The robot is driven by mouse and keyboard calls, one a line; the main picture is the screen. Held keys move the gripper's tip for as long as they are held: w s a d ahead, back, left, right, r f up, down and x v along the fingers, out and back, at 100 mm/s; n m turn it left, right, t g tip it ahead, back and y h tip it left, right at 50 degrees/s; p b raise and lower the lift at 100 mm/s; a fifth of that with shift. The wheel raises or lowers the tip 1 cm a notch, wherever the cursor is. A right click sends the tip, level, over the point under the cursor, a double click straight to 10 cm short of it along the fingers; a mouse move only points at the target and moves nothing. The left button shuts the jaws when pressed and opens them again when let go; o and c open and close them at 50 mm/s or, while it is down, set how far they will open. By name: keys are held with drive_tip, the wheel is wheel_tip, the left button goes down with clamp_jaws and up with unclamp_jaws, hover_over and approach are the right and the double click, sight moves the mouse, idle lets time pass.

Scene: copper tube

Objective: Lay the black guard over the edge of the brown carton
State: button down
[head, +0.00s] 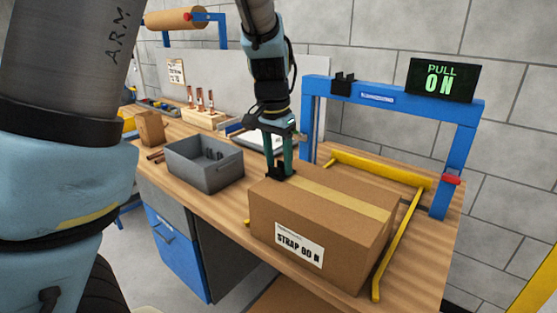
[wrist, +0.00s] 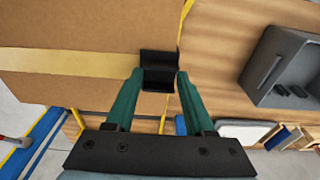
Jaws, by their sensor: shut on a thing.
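The brown carton (head: 325,215) lies on the wooden bench, with a tan tape strip along its top and a "STRAP" label on its front. My gripper (head: 280,165) is shut on a black angled guard (head: 279,174) at the carton's left top edge. In the wrist view the guard (wrist: 158,68) sits between my green fingertips (wrist: 157,76), at the end of the tape, across the edge of the carton (wrist: 75,85). I cannot tell whether the guard touches the carton.
A grey bin (head: 205,177) with black pieces inside stands left of the carton. Yellow rails (head: 398,240) run beside the carton. Copper tubes (head: 200,98) stand at the back.

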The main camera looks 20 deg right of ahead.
drive_tip(key=shift+c, duration=0.9)
unclamp_jaws()
wheel_tip(320, 180, up, 11)
drive_tip(key=a+b, duration=0.1)
drive_tip(key=b, duration=0.1)
drive_tip(key=w+a+f+n, duration=0.1)
drive_tip(key=a+f+n, duration=0.2)
drive_tip(key=a+f, duration=0.35)
drive_tip(key=w+a+f+n, duration=0.1)
drive_tip(key=a+f+n, duration=0.2)
drive_tip(key=a, duration=0.7)
drive_tip(key=s+a+f+n, duration=0.2)
drive_tip(key=a+f, duration=0.1)
drive_tip(key=a, duration=0.3)
drive_tip(key=s+a+f+n+t+y, duration=0.1)
drive_tip(key=s+a+f+n, duration=0.2)
drive_tip(key=a, duration=0.3)
drive_tip(key=shift+s+a+f, duration=0.2)
drive_tip(key=shift+a+f, duration=0.2)
drive_tip(key=shift+f, duration=0.05)
